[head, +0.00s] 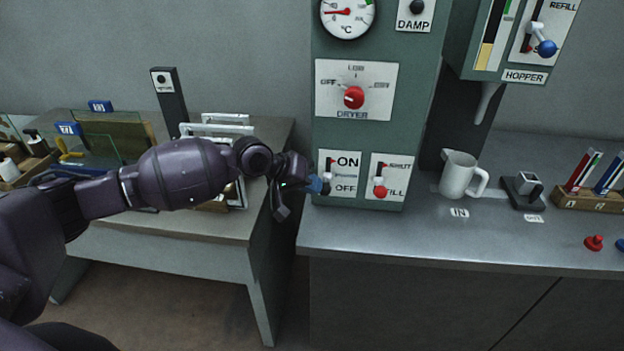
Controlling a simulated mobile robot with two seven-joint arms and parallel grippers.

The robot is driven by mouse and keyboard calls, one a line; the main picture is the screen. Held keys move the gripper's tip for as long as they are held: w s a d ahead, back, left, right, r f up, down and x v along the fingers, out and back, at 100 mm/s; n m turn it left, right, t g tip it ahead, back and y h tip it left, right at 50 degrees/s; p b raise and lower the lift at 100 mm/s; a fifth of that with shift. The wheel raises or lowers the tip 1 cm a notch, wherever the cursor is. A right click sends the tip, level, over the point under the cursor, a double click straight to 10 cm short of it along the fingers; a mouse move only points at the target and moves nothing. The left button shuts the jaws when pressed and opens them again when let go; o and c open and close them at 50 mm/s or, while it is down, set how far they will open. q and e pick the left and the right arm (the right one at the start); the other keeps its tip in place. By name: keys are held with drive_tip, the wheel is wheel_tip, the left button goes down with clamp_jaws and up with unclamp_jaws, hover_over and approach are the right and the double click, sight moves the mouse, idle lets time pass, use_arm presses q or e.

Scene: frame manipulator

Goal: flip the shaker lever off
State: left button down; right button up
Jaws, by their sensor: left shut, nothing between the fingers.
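A white ON/OFF plate (345,172) sits low on the green machine's front, at its left edge. Its lever has a blue knob (326,187), in the lower part of the plate near the OFF word. No shaker label is readable. My left gripper (297,193) is shut and empty, just left of the blue knob. It overlaps the knob's left side in the picture; I cannot tell whether they touch. My right gripper is out of view.
A red-knobbed lever plate (391,179) is close on the right. The dryer dial (354,97) is above. A white mug (461,175) stands under the hopper spout (487,100). White-handled frames (217,128) stand on the left table behind my arm.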

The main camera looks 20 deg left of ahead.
use_arm(q)
drive_tip(key=f+m+t, duration=0.1)
drive_tip(key=f+t, duration=0.1)
drive_tip(key=s+f+m+t+p, duration=0.1)
drive_tip(key=shift+d+f+t+p, duration=0.15)
drive_tip(key=shift+f+t+p, duration=0.15)
drive_tip(key=shift+f+t, duration=0.1)
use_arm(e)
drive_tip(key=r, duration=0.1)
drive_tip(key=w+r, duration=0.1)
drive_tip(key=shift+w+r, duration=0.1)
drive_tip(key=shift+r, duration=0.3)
use_arm(q)
drive_tip(key=shift+r, duration=0.2)
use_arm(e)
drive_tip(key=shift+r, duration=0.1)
use_arm(q)
drive_tip(key=shift+r+p, duration=0.65)
drive_tip(key=shift+p, duration=0.2)
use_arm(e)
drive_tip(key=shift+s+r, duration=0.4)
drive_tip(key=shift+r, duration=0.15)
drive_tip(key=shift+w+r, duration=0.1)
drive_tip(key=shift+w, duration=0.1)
